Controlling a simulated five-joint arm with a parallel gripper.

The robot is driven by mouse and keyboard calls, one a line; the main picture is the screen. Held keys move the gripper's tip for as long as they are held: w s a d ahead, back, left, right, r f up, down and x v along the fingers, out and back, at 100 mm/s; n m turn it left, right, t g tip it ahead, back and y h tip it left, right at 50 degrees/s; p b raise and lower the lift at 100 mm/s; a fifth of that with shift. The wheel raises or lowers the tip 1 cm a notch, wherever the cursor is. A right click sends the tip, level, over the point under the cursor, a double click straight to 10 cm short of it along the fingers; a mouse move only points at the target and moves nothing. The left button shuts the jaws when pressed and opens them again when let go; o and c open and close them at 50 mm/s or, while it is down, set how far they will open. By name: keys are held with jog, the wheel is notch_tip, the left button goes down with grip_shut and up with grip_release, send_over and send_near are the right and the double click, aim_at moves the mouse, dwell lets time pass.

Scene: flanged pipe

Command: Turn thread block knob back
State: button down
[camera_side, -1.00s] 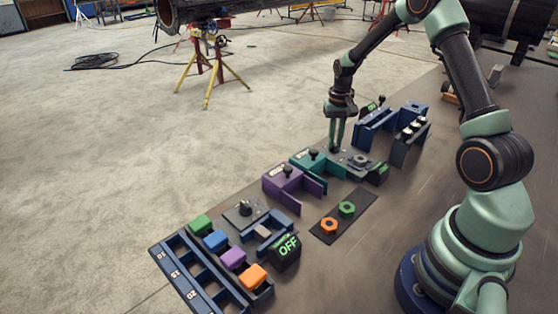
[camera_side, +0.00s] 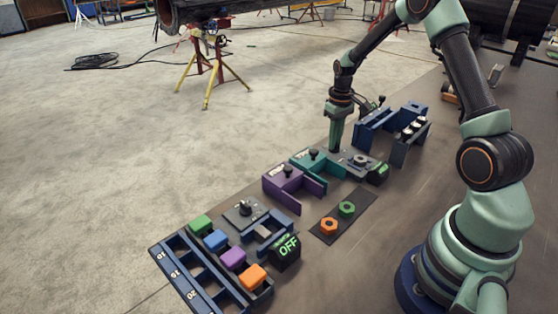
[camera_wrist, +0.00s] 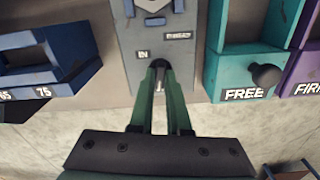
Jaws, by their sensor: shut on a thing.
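In the side view my gripper (camera_side: 335,150) points straight down at the left end of a grey plate (camera_side: 348,164) with a round metal piece (camera_side: 360,160) on it. In the wrist view my gripper (camera_wrist: 160,70) has its green fingers shut on a small dark knob (camera_wrist: 159,64), at the near edge of the grey plate (camera_wrist: 150,35). A label "IN" is left of the knob, and a second label, hard to read, is on the right. The fingers hide most of the knob. The metal piece is partly cut off at the top (camera_wrist: 153,8).
A teal block (camera_wrist: 240,80) marked "FREE" with a black knob (camera_wrist: 266,75) stands close right of my fingers in the wrist view. A blue holder (camera_wrist: 45,60) stands left. A purple block (camera_side: 288,180), a nut plate (camera_side: 325,238) and an "OFF" display (camera_side: 287,246) lie farther off.

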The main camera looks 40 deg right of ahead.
jog(key=shift+n, duration=1)
jog(key=c, duration=0.9)
grip_release()
jog(key=shift+r, duration=0.1)
notch_tip(320, 180, up, 12)
